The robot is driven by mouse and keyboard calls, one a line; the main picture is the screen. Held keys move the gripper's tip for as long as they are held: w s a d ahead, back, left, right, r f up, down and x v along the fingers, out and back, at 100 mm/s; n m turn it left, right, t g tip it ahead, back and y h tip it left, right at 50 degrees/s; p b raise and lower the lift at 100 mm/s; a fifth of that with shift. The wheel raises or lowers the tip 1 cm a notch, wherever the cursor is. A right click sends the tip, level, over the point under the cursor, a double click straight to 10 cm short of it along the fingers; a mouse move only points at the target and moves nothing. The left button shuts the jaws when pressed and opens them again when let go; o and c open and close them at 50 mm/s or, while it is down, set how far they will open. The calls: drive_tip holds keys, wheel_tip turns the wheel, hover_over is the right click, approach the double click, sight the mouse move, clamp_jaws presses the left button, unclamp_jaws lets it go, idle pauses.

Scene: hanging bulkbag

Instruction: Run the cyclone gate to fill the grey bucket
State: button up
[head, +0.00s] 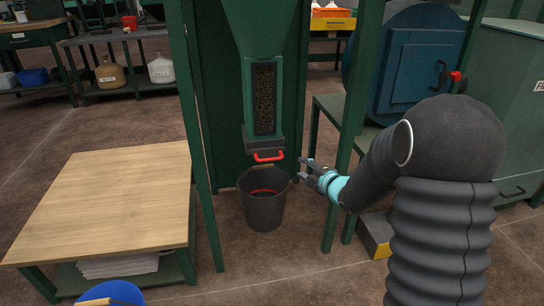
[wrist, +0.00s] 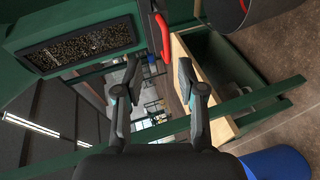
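The green cyclone hopper (head: 265,30) has a window (head: 264,100) full of brown speckled material; the window also shows in the wrist view (wrist: 80,45). Below it is the dark gate block (head: 262,138) with a red handle (head: 268,156), seen also in the wrist view (wrist: 160,30). No material is seen falling from the gate. The grey bucket (head: 264,212) stands upright on the floor under the gate, with a red line inside and a dark interior. My gripper (head: 305,170) is open and empty, right of the handle and apart from it; its fingers show in the wrist view (wrist: 158,68).
Green frame posts (head: 350,130) stand close beside my arm. A wooden-topped table (head: 110,200) is at the left, with a blue bucket (head: 112,292) in front. A blue round-bodied machine (head: 405,70) is behind my arm. A yellow-and-grey box (head: 376,235) lies low at the right.

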sight(273, 160)
drive_tip(key=w+a+f, duration=0.1)
drive_tip(key=w+a, duration=0.2)
drive_tip(key=w+a+f+n+y, duration=0.1)
drive_tip(key=w+a+f, duration=0.1)
drive_tip(key=w+a, duration=0.2)
drive_tip(key=w+a+f+n+y, duration=0.1)
drive_tip(key=w+a, duration=0.2)
drive_tip(key=a, duration=0.1)
drive_tip(key=shift+w+f+p, duration=0.3)
drive_tip(key=shift+w+f, duration=0.05)
clamp_jaws()
